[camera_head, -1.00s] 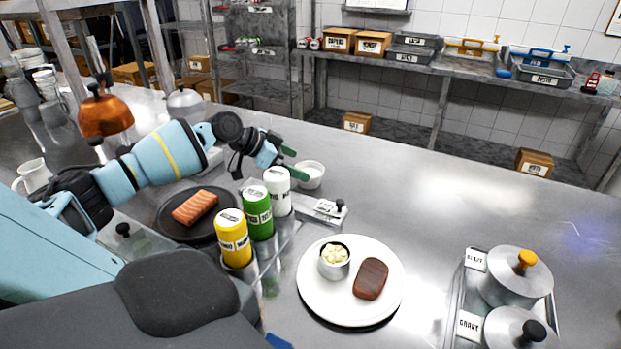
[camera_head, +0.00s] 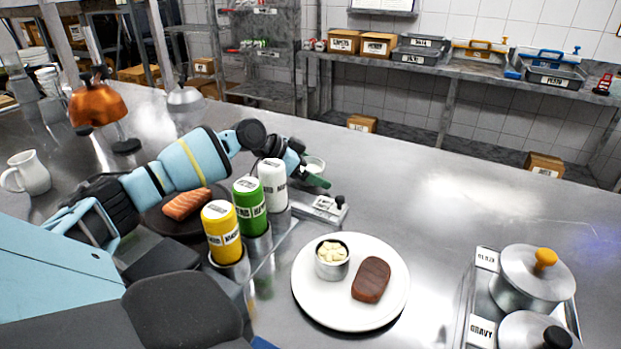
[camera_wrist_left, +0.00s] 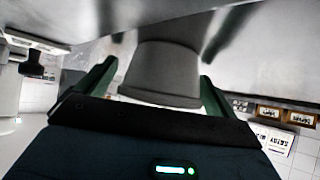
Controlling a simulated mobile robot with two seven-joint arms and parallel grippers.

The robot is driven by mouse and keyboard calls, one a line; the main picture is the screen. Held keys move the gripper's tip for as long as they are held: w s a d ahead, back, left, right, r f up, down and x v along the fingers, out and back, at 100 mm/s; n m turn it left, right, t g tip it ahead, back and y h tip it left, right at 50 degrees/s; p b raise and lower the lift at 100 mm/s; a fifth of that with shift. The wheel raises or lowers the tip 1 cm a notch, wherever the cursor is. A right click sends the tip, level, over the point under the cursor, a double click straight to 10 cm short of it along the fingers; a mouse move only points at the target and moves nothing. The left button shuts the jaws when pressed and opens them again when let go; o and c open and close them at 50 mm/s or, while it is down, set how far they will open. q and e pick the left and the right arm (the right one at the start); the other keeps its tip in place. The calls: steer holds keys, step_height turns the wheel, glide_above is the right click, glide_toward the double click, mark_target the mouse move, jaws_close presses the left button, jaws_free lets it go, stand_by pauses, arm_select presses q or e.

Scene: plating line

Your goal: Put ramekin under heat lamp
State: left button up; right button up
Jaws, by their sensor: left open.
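The white ramekin (camera_head: 315,161) stands on the steel counter behind the shakers, partly hidden by my left gripper. My left gripper (camera_head: 311,174) is open at the ramekin, with one green finger showing in front of it. In the left wrist view a grey, shaded round body with a rim, apparently the ramekin (camera_wrist_left: 165,75), lies between the two spread green fingers (camera_wrist_left: 157,84). I cannot tell whether they touch it. A copper heat lamp (camera_head: 98,104) hangs over the counter at the left, and a silver lamp (camera_head: 185,99) is to its right. My right gripper is out of view.
Yellow (camera_head: 221,232), green (camera_head: 250,206) and white (camera_head: 272,185) shakers stand in a rack close before my left arm. A dark plate with salmon (camera_head: 186,203) is beside it. A white plate (camera_head: 350,318) and lidded pots (camera_head: 530,280) are to the right.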

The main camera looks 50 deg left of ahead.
arm_select(q)
steer(key=shift+w, duration=0.1)
steer(key=c, duration=1.2)
steer(key=shift+r, duration=0.15)
step_height(320, 180, up, 10)
steer(key=shift+f, duration=0.2)
stand_by(0.4)
